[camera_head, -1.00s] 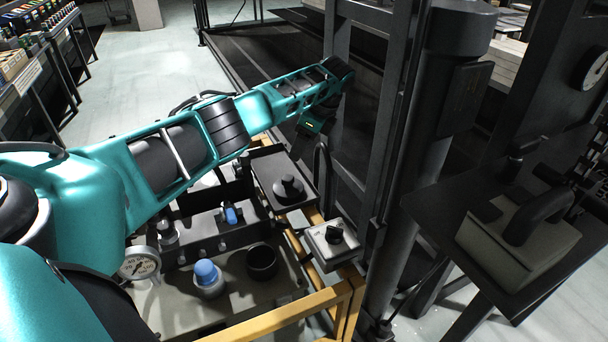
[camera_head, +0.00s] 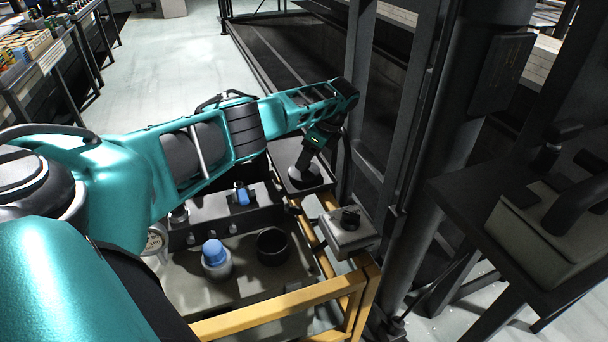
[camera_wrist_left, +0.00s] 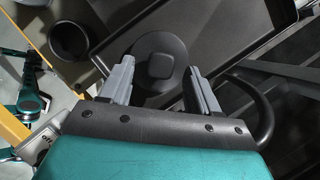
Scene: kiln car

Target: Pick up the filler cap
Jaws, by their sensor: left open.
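The filler cap is a black round disc with a square knob, and it sits on a dark flat box top (camera_head: 285,155) beside the yellow frame. In the head view the cap (camera_head: 305,178) is partly covered by my left gripper (camera_head: 313,155), which points down right over it. In the left wrist view the cap (camera_wrist_left: 152,62) lies ahead of the fingers, with its knob roughly between the fingertips (camera_wrist_left: 158,72). The left fingers are spread apart and hold nothing. I cannot tell whether they touch the cap. My right gripper is not in view.
A black cup (camera_head: 272,246) and a blue-capped fitting (camera_head: 214,255) stand on the tray near the yellow frame (camera_head: 280,312). A grey box with a black knob (camera_head: 345,232) is close on the right. A dark upright post (camera_head: 445,150) stands behind it.

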